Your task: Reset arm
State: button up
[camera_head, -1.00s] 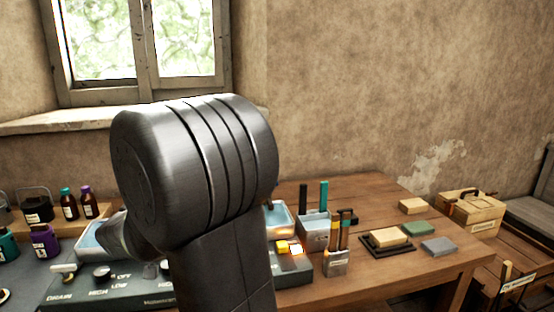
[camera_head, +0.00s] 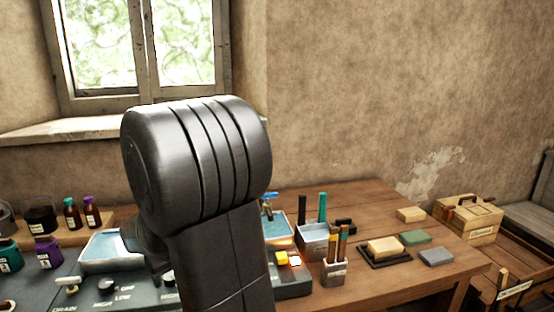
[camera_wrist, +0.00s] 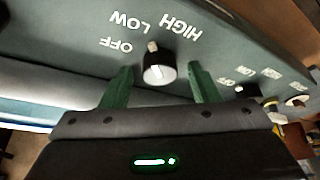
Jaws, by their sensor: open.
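In the wrist view my gripper (camera_wrist: 160,68) is open, its two green fingers standing apart. A dark knob with a pale face (camera_wrist: 158,70) shows between the fingers. I see no finger touching it, but the depth gap is hard to judge. Its pale pointer is toward the LOW lettering; OFF and HIGH lie either side. In the head view my arm stands large in the middle, and my gripper is hidden behind or below it. The control panel (camera_head: 92,290) shows at the lower left.
A wooden table (camera_head: 375,190) carries a grey bin with dark and teal tools (camera_head: 313,238), a brush holder (camera_head: 334,272) and several blocks (camera_head: 384,247). A wooden box (camera_head: 468,220) stands right. Bottles (camera_head: 72,215) and a blue-lined tray (camera_head: 103,252) are left. A second knob (camera_wrist: 240,90) sits nearby.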

jog(key=shift+n+g+y, duration=0.3)
jog(key=shift+n, duration=0.9)
jog(key=shift+d+r, duration=0.1)
jog(key=shift+r, duration=0.2)
jog(key=v, duration=1.1)
jog(key=shift+d+r, duration=0.15)
jog(key=shift+r, duration=0.25)
jog(key=shift+d+f, duration=0.1)
